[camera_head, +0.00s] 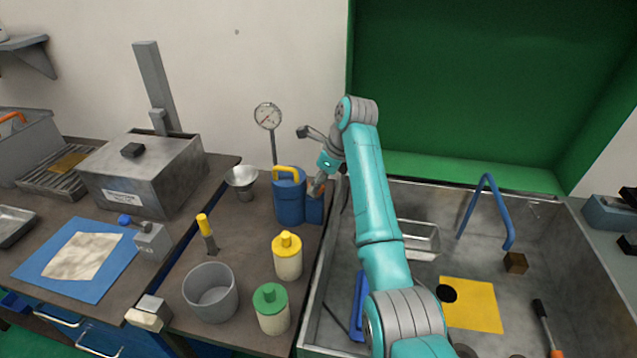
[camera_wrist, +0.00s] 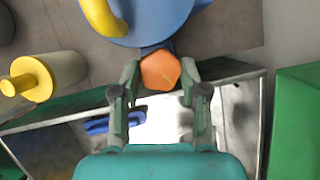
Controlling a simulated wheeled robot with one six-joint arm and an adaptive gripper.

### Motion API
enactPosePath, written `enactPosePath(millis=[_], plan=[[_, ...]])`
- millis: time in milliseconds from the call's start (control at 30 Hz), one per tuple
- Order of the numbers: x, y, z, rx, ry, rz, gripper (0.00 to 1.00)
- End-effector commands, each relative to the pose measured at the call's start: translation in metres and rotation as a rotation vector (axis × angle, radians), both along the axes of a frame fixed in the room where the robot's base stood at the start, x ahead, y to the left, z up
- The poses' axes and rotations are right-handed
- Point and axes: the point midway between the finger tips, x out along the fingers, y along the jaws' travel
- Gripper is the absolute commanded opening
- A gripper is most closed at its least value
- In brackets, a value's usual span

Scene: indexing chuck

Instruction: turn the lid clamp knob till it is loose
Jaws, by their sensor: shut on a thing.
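The lid clamp knob (camera_wrist: 161,70) is a faceted orange knob at the side of a blue pot with a yellow handle (camera_wrist: 165,22). My gripper (camera_wrist: 159,82) has one finger on each side of the knob in the wrist view, shut on it. In the head view the blue pot (camera_head: 289,206) stands at the back right of the brown bench, and my gripper (camera_head: 319,186) reaches it from the right.
A gauge on a post (camera_head: 268,117) and a funnel (camera_head: 241,180) stand near the pot. A yellow-topped bottle (camera_head: 287,261), a green-topped bottle (camera_head: 271,311) and a grey bucket (camera_head: 210,293) are in front. A metal sink (camera_head: 402,196) lies to the right.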

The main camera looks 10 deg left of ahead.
Motion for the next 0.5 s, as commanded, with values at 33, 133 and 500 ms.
enactPosePath(millis=[33,133,500], plan=[[0.001,-0.0003,0.0004,0.0,0.0,0.031,0.09],[0.0015,-0.0005,0.0003,0.0,0.001,0.112,0.09],[0.0039,-0.0003,0.001,0.0,0.001,0.46,0.09]])
